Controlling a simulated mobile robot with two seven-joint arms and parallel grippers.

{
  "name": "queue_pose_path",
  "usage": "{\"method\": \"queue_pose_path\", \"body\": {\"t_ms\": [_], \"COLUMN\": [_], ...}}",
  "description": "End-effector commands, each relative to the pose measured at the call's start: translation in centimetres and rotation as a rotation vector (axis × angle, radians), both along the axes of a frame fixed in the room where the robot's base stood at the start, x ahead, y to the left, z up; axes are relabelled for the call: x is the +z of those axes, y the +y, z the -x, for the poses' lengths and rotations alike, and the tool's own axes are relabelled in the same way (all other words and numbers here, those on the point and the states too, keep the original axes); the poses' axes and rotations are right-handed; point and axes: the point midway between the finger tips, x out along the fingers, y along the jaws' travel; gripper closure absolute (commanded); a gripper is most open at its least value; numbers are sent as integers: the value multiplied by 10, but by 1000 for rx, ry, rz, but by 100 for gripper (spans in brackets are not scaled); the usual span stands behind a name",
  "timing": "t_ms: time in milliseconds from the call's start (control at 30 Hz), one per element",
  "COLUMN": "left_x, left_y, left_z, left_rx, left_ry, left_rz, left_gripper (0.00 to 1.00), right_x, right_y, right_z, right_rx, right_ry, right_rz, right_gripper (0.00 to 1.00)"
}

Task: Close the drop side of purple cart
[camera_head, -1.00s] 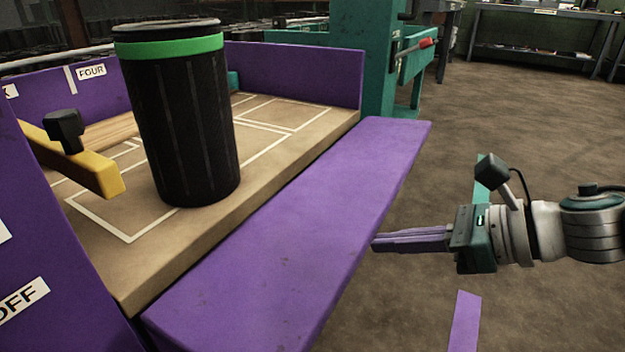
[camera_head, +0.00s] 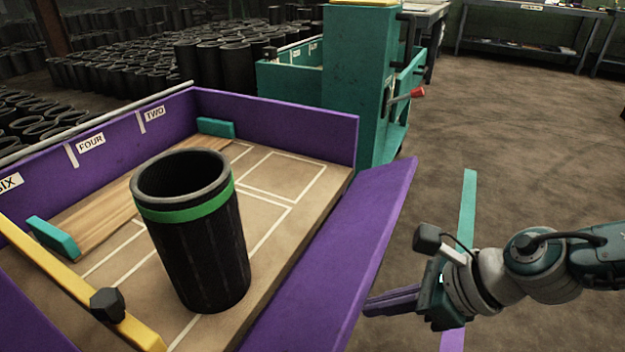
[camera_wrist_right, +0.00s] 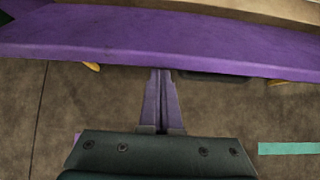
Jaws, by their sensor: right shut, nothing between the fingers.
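The purple cart (camera_head: 275,116) fills the left of the head view. Its drop side (camera_head: 345,250) is the long purple panel along the right edge of the bed, leaning outward from it, not upright. My right gripper (camera_head: 368,306) is shut and empty, just outside the panel's outer edge, with its fingers pointing left toward it. In the right wrist view the purple fingers (camera_wrist_right: 161,75) reach the near edge of the panel (camera_wrist_right: 200,48); I cannot tell whether they touch. My left gripper is not in view.
A black bin with a green band (camera_head: 200,245) stands on the cart's tan bed (camera_head: 310,185). A yellow bar (camera_head: 60,275) with a black knob crosses the near left. A teal cart (camera_head: 352,85) stands behind. The floor to the right is mostly open.

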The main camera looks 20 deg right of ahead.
Motion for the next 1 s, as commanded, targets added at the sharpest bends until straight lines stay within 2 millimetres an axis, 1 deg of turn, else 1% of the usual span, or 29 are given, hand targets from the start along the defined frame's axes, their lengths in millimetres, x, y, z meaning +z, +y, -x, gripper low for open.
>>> {"method": "queue_pose_path", "body": {"t_ms": [33,167,233,300,500,600,733,1000], "left_x": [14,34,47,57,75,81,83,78], "left_y": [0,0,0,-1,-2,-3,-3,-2], "left_z": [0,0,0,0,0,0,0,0], "left_rx": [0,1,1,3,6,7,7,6], "left_ry": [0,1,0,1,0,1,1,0], "left_rz": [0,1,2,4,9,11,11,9], "left_gripper": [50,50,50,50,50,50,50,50], "right_x": [12,27,38,47,69,78,87,95], "right_y": [4,10,15,21,39,50,63,87], "right_z": [0,-1,-5,-11,-33,-45,-61,-89], "right_rx": [0,1,2,3,5,5,5,4], "right_ry": [0,-2,-3,-4,-6,-6,-6,-3], "right_rz": [-6,-5,-6,-6,-4,-4,-3,-2], "right_gripper": [100,100,100,100,100,100,100,100]}}
